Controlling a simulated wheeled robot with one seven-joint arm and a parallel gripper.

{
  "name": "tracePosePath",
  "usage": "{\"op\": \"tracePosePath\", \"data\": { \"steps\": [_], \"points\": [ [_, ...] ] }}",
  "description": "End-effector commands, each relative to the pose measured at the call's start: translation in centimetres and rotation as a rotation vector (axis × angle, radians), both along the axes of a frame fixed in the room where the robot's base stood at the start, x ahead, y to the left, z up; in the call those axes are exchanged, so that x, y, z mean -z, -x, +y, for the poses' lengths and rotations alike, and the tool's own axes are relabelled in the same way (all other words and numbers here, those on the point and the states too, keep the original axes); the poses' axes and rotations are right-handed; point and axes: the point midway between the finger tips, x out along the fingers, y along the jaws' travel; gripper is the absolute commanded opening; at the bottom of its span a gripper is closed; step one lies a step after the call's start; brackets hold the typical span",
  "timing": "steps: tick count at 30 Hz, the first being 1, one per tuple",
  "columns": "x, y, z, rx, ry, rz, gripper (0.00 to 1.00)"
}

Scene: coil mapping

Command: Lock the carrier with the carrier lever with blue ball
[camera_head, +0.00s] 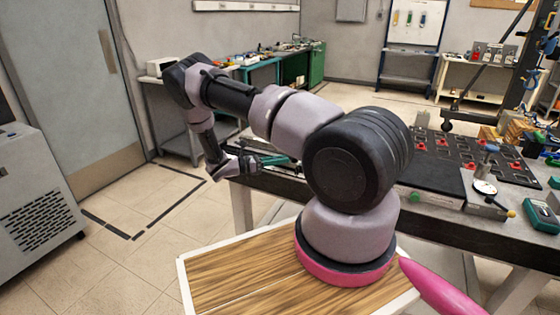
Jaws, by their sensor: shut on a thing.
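My gripper (228,172) is small in the view, at the left end of the dark-topped table (455,226). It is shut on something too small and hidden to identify. A teal-edged part (275,161) lies on the table just right of it, partly behind my arm. I cannot tell which part is the carrier lever with blue ball.
A dark board with red-marked slots (468,155) lies behind the black plate. A green meter (540,216) lies near the table's right side. A grey cabinet (40,200) stands at the left. The floor (165,240) between cabinet and table is clear.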

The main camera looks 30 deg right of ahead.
Motion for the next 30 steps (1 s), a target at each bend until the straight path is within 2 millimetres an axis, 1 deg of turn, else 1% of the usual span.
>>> {"op": "tracePosePath", "data": {
  "steps": [11,17,23,30],
  "points": [
    [0.0,0.0,0.1,-0.003,0.0,-0.001,0.0],
    [-0.1,0.2,0.1,-0.043,0.001,0.001,0.0],
    [-0.1,1.0,0.3,-0.154,0.001,0.003,0.0],
    [-0.1,2.2,0.1,-0.359,0.003,0.006,0.0]
  ]
}}
